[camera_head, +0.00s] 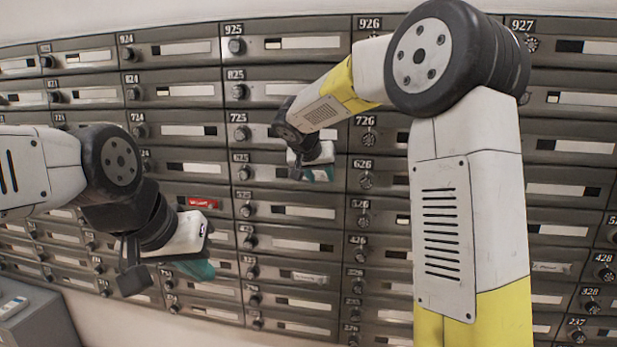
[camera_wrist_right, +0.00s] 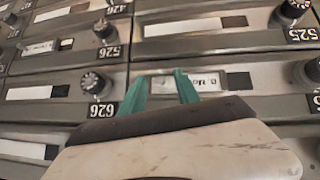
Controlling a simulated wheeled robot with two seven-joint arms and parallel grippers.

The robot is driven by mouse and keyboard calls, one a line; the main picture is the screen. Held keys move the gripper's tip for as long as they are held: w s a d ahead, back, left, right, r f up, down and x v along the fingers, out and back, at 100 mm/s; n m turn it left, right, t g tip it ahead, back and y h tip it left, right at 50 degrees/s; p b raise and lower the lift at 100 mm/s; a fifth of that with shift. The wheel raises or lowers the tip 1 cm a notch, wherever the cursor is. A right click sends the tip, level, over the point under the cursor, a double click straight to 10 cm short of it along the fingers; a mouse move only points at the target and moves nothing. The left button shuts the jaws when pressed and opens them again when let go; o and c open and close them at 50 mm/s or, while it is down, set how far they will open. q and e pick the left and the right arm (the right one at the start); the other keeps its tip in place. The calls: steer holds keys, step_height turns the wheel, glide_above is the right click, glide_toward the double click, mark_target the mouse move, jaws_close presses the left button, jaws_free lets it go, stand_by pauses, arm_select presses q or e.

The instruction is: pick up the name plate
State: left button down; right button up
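A white name plate (camera_wrist_right: 206,82) with dark lettering sits in a slot on a grey mailbox door in the right wrist view, where the picture is upside down. My right gripper (camera_wrist_right: 160,77) is open, its two teal fingers apart and pointing at the plate's left part; whether they touch it I cannot tell. In the head view my right gripper (camera_head: 318,174) is close to the doors around 625, and it hides the plate there. My left gripper (camera_head: 200,270) hangs in front of the lower left doors, its finger gap not clear.
The wall of mailboxes (camera_head: 185,90) has protruding round knobs (camera_wrist_right: 92,82) and label slots. A red plate (camera_head: 203,203) sits in one door to the left. Another lettered plate (camera_wrist_right: 40,47) is on door 526. A grey box (camera_head: 35,320) stands at the lower left.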

jaws_close()
steer(key=shift+r, duration=0.15)
